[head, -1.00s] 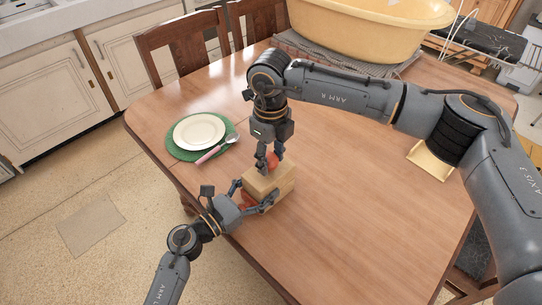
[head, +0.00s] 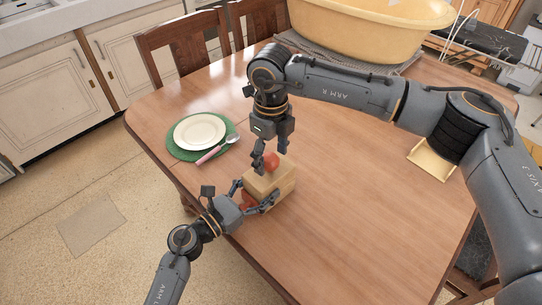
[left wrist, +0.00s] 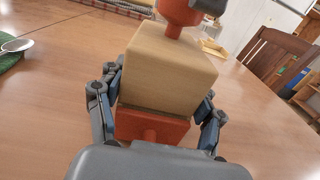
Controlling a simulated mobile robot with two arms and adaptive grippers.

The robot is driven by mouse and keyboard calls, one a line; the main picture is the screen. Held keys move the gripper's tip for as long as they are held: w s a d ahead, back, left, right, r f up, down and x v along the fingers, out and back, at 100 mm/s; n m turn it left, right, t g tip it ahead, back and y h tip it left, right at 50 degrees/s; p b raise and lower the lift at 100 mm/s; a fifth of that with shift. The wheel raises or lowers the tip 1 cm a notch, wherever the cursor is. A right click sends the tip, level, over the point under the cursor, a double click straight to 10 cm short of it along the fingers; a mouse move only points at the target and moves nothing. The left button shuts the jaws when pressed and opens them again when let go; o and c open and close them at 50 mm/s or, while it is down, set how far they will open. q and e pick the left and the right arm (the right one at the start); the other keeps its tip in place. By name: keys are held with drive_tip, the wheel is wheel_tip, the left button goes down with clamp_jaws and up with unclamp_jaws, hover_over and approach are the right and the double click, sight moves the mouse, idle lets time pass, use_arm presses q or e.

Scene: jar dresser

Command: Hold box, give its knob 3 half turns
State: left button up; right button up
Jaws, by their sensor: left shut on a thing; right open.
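A pale wooden box (head: 284,187) stands near the table's left front edge. A round red knob (head: 271,161) sits on its top; the knob's stem also shows in the left wrist view (left wrist: 174,31). My left gripper (head: 256,196) is shut on the box, with fingers on two opposite sides. In the left wrist view, a red part (left wrist: 150,127) shows on the box's near side, between the fingers. My right gripper (head: 267,158) points down over the box, open at the knob. Whether a finger touches the knob I cannot tell.
A yellow tub (head: 370,32) stands at the back. A small yellowish tray (head: 430,165) lies to the right. The table between is clear.

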sight(269, 156)
wheel_tip(269, 156, up, 11)
idle(0.3)
idle(0.4)
drive_tip(key=f+n, duration=0.8)
drive_tip(key=n, duration=0.1)
drive_tip(key=f+n, duration=0.4)
drive_tip(key=n, duration=0.1)
drive_tip(key=shift+w+a, duration=0.15)
drive_tip(key=shift+a, duration=0.05)
idle(0.4)
